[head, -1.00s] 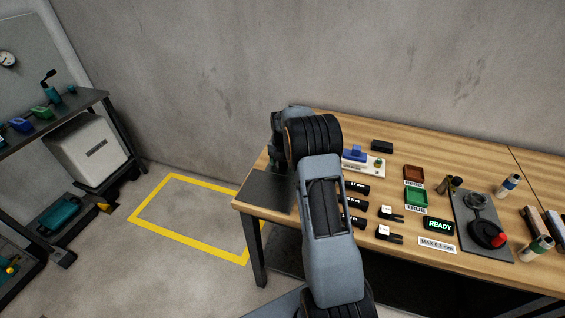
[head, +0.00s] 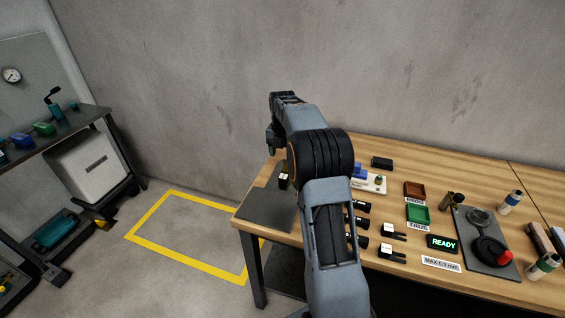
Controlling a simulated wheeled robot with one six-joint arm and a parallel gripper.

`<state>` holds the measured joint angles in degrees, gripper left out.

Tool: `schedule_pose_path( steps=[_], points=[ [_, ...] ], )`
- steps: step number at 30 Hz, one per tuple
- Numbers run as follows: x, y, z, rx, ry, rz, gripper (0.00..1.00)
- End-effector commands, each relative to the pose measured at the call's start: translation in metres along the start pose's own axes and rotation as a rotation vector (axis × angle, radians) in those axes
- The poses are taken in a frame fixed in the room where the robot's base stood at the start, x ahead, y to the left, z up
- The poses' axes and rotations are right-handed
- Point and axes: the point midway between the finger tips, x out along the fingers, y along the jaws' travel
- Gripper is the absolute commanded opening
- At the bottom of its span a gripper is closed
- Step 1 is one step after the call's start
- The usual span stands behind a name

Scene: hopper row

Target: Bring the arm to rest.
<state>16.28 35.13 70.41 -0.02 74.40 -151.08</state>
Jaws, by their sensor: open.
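My arm reaches up from the bottom of the head view and over the left end of the wooden bench (head: 455,165). Its wrist is raised and bent down at the far end. My gripper (head: 271,148) hangs there, small and dark with a bit of green near its tip, above the bench's left back corner. It is open. I see nothing held in it, though the jaws are small and partly hidden.
A dark mat (head: 262,208) covers the bench's left end; a small black-and-white piece (head: 284,181) is near its back edge. Red (head: 414,189) and green (head: 418,214) trays, a READY display (head: 443,243) and a lever device (head: 489,250) stand right. A shelf (head: 75,122) is left.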

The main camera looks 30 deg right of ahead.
Motion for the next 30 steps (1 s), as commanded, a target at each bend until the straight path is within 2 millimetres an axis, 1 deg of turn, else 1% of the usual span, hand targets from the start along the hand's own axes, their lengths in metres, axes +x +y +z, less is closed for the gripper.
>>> schedule_pose_path(
  steps=[3,6,17,20,23,24,26,28,30],
  points=[
    [-0.008,0.000,0.000,0.000,-0.001,0.000,0.61],
    [-0.011,0.000,0.000,0.000,0.000,0.000,0.61],
    [-0.011,0.000,0.000,0.000,0.000,0.000,0.61],
    [-0.011,0.000,0.000,0.058,-0.001,0.000,0.61],
    [-0.011,0.001,0.002,0.206,-0.013,0.009,0.61],
    [-0.010,0.002,0.003,0.293,-0.017,0.013,0.61],
    [-0.001,0.001,0.001,0.443,-0.012,0.011,0.61],
    [0.015,-0.003,-0.006,0.641,0.004,-0.004,0.61],
    [0.022,-0.008,-0.015,0.844,0.009,-0.012,0.61]
  ],
)
